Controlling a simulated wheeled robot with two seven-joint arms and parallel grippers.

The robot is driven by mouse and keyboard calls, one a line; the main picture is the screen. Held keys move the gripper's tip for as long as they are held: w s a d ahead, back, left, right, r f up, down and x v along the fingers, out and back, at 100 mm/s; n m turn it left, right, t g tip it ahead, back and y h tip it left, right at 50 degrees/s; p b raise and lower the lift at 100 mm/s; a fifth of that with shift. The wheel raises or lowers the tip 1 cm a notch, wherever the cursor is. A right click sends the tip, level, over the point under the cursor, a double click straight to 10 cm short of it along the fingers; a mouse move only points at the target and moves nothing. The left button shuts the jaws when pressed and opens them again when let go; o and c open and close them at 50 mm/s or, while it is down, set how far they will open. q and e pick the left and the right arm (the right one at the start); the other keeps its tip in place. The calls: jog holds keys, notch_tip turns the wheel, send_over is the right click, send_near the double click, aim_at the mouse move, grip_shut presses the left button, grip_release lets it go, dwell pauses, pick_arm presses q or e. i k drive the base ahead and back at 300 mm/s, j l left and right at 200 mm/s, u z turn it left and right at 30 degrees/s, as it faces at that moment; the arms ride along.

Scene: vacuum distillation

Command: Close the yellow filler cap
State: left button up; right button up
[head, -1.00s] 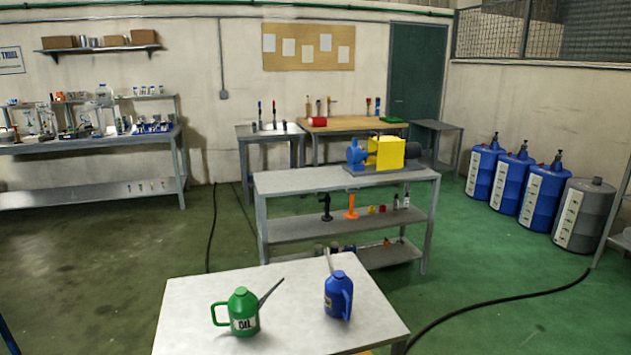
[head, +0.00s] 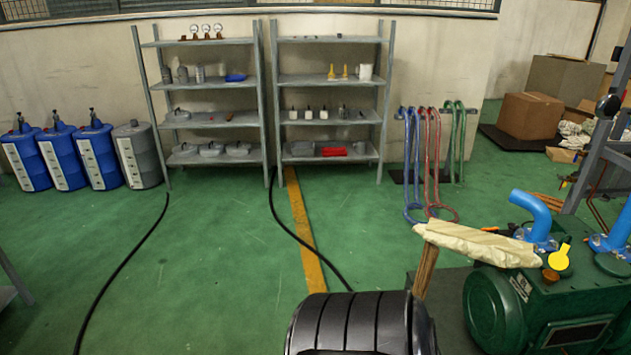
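The yellow filler cap (head: 560,257) is at the right in the head view, on top of the green pump (head: 505,308). Its round yellow face is turned toward me and seems to stand up, with a narrow tab at its top. A small orange-brown round part (head: 551,275) sits just below and left of it; I cannot tell whether this is the filler opening. Neither of my grippers is in view.
Blue pipes (head: 533,212) rise from the pump. A cream cloth-like piece (head: 478,243) on a wooden stick lies close left of the cap. A black ribbed object (head: 350,322) is at the bottom. Shelves (head: 205,125) stand behind; green floor between is mostly clear.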

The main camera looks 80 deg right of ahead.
aim_at(559, 260)
jog(key=z, duration=4)
jog(key=i+j+z, duration=0.15)
jog(key=z, duration=0.3)
jog(key=i+j+z, duration=0.15)
jog(key=z, duration=0.3)
